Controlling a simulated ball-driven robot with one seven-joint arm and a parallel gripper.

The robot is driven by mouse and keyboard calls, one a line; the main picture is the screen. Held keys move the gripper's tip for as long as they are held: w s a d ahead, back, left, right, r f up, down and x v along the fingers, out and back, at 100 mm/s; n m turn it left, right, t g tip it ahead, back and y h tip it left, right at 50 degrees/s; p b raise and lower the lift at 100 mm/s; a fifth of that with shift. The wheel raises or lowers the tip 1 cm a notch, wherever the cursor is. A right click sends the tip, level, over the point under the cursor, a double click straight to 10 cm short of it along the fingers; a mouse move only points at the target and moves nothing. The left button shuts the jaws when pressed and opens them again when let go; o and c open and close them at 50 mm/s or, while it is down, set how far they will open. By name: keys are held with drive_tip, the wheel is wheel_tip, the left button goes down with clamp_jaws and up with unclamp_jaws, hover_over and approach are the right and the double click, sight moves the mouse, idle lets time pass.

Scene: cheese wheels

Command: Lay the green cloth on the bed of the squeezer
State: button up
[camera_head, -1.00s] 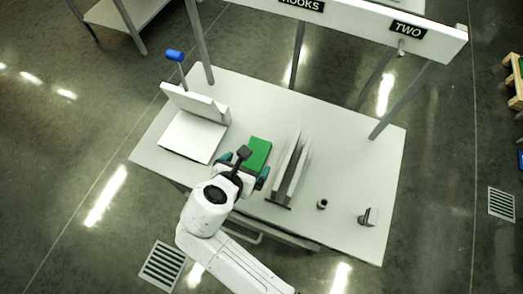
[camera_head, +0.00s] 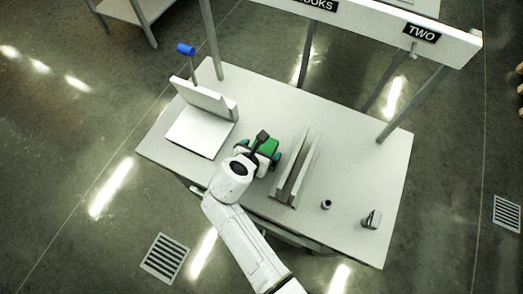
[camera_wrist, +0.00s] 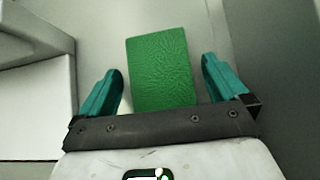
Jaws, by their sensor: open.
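The green cloth (camera_head: 267,146) lies flat on the table, right of the squeezer. In the wrist view the cloth (camera_wrist: 160,70) is a folded-looking rectangle between my two teal fingers. My gripper (camera_wrist: 161,85) is open, with a finger on either side of the cloth and gaps to both. In the head view my gripper (camera_head: 262,157) is over the cloth's near part and hides some of it. The squeezer has a white flat bed (camera_head: 197,131), a raised plate (camera_head: 204,97) behind it and a lever with a blue knob (camera_head: 186,49). The bed looks bare.
A rack with two upright white panels (camera_head: 297,168) stands close to the right of the cloth. A small dark cup (camera_head: 326,204) and a small grey block (camera_head: 371,219) are farther right on the table (camera_head: 345,150). A signed beam (camera_head: 370,25) spans the back.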

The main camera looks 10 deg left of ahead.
drive_tip(key=shift+c, duration=0.5)
drive_tip(key=c, duration=1)
